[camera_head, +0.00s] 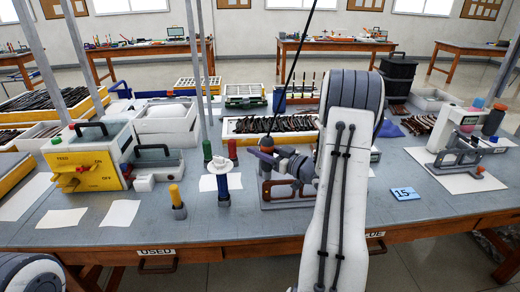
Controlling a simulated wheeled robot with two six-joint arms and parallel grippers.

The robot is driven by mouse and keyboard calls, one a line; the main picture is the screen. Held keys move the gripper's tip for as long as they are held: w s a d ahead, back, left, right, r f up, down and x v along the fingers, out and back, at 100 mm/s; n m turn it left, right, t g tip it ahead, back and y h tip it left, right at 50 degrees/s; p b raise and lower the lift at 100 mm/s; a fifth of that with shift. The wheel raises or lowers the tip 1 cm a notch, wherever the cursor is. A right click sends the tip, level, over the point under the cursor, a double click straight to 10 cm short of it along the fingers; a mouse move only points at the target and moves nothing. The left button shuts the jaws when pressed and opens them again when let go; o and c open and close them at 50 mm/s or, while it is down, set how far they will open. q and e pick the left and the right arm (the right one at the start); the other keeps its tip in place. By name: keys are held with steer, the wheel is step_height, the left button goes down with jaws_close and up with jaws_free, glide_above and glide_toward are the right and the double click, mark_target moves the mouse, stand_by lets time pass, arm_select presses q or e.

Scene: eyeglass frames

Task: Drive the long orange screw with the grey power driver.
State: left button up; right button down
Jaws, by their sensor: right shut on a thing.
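My right arm reaches in from the bottom middle, and its dark gripper (297,168) is over the fixture area of the bench. The gripper is shut on what looks like the grey power driver (284,153), with a brown-orange knob (266,142) at its end and a thin black cable rising from it. The arm hides much of the driver. Just below is a reddish-brown frame (278,192) on a grey base; whether they touch cannot be told. I cannot make out the long orange screw. My left gripper is out of view; only part of my left arm shows at bottom left.
On the bench (235,232) stand a yellow-and-white machine (95,155), a yellow-handled tool (177,196) and a blue stand with a white top (222,185). A blue "15" tag (405,193) lies at right, near a white press (458,140). The front edge is mostly clear.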

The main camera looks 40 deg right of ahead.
steer(key=shift+f, duration=0.1)
steer(key=shift+r+p, duration=2.55)
steer(key=shift+r, duration=0.55)
steer(key=shift+a+f, duration=0.1)
